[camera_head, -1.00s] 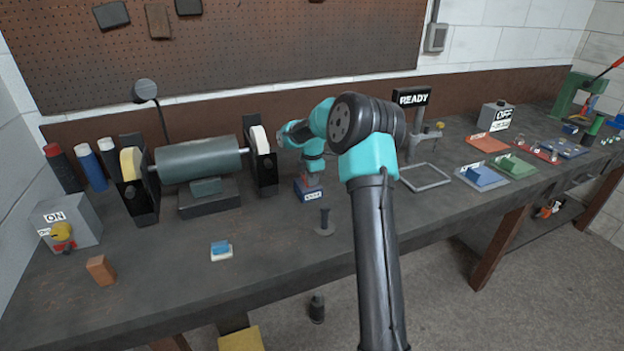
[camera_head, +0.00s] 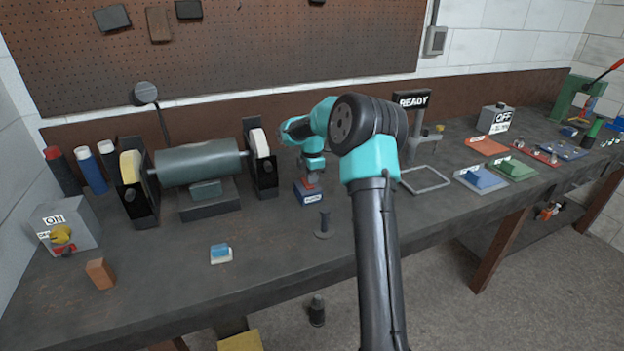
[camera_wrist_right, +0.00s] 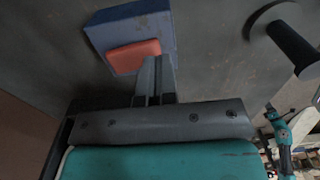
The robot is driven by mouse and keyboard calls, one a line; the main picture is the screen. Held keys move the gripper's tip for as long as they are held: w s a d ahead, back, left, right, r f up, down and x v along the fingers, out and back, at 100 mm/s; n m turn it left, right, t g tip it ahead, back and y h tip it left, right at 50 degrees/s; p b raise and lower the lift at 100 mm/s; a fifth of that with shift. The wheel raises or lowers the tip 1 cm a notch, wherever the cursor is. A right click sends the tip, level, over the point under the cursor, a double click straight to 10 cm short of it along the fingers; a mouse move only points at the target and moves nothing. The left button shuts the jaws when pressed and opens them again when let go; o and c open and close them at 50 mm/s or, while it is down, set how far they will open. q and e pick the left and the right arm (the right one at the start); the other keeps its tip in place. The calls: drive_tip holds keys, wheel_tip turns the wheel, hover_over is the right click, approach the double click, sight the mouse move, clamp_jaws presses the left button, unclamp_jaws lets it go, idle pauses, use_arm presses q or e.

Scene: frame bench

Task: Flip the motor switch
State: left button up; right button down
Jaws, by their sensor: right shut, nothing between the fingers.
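A small blue box (camera_head: 311,196) with a white label stands on the bench, right of the grinder; the label's letters are too small to read. It has a red-orange switch piece (camera_wrist_right: 134,56) on it, seen in the right wrist view beside the blue box body (camera_wrist_right: 128,22). My right gripper (camera_head: 310,179) is shut and empty, pointing down over the box. In the wrist view its closed fingertips (camera_wrist_right: 155,68) are right at the edge of the red piece; I cannot tell whether they touch. My left gripper is not in view.
A grinder (camera_head: 200,164) stands to the left, with a grey ON box (camera_head: 75,222) beyond it. A dark peg on a round base (camera_head: 324,225) stands just in front of the blue box. A READY sign (camera_head: 412,99) and square frame (camera_head: 425,180) are to the right.

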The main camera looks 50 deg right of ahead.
wheel_tip(320, 180, up, 14)
drive_tip(key=s+a, duration=0.1)
drive_tip(key=s, duration=0.1)
drive_tip(key=shift+f, duration=0.25)
idle(0.4)
